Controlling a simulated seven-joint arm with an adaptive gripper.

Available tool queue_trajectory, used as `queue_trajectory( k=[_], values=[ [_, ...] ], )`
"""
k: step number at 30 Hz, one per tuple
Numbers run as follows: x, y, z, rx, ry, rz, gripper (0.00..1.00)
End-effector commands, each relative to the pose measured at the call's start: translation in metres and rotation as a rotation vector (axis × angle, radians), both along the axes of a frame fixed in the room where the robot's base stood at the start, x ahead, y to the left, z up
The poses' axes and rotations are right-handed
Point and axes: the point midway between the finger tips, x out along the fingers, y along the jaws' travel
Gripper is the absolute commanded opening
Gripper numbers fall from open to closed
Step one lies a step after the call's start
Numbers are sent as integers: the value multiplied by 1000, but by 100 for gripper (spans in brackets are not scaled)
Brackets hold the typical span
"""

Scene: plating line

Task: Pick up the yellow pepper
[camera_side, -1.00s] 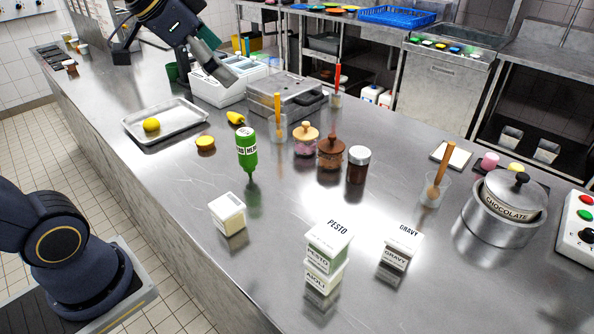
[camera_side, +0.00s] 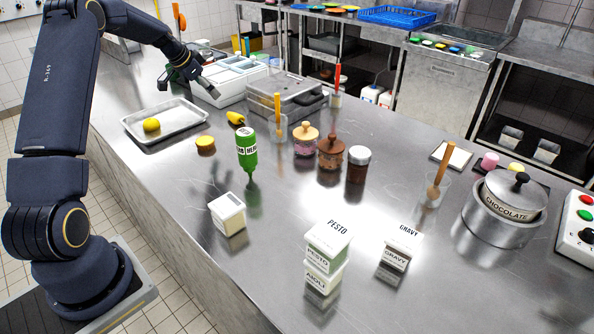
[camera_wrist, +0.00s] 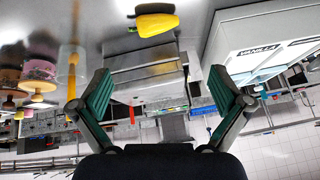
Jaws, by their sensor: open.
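The yellow pepper (camera_side: 236,118) lies on the steel counter, between the metal tray and the green bottle in the side view. It also shows at the top of the wrist view (camera_wrist: 157,22), lying crosswise, roughly centred between the fingers and apart from them. My gripper (camera_side: 191,88) is over the far left part of the counter, beyond the tray and beside the white container box. In the wrist view my gripper (camera_wrist: 163,92) has its two green-padded fingers spread wide, with nothing between them.
The metal tray (camera_side: 137,132) holds a yellow lemon-like fruit (camera_side: 151,125). A round yellow item (camera_side: 205,143) and a green bottle (camera_side: 247,148) are near the pepper. The white box (camera_side: 232,92) and steel container (camera_side: 285,98) stand behind it. Jars and tubs occupy the middle.

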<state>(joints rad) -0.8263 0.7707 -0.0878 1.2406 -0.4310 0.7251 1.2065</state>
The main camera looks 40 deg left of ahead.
Motion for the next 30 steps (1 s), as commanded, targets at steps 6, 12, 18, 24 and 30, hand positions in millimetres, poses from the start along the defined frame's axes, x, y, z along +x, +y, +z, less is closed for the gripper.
queue_trajectory(
  k=[6,12,18,24,30],
  values=[
    [29,1,-47,0,2,-2,100],
    [47,3,-73,1,1,-3,100],
    [54,3,-86,0,2,-1,100],
    [71,2,-114,0,2,-2,100],
    [78,3,-123,1,1,-1,100]
  ],
)
